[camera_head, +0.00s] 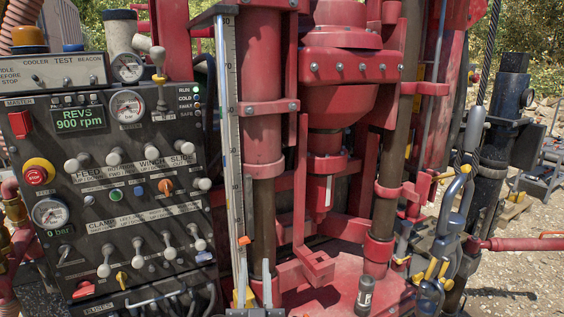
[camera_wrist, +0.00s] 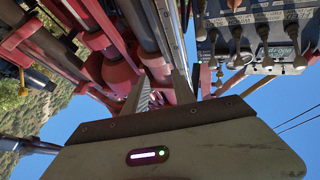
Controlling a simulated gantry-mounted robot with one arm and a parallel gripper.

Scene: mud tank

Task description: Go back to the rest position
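My gripper (camera_wrist: 161,84) shows in the wrist view with its two pale fingers apart and nothing held between them. Its dark edge and pale housing fill the lower part of that view. In the head view, my gripper (camera_head: 254,278) shows only in part at the bottom edge, with pale upright fingers in front of the red rig. It is just right of the control panel (camera_head: 130,215), near the foot of the graduated scale (camera_head: 230,130). The wrist view is turned over, with the panel (camera_wrist: 255,35) at upper right and sky below.
The panel carries gauges, several levers and a red stop button (camera_head: 38,172). Red rig columns (camera_head: 262,130) stand close behind my gripper. A dark cylinder (camera_head: 365,294) stands on the red base. Hooks and shackles (camera_head: 440,240) hang at right. Gravel ground lies beyond.

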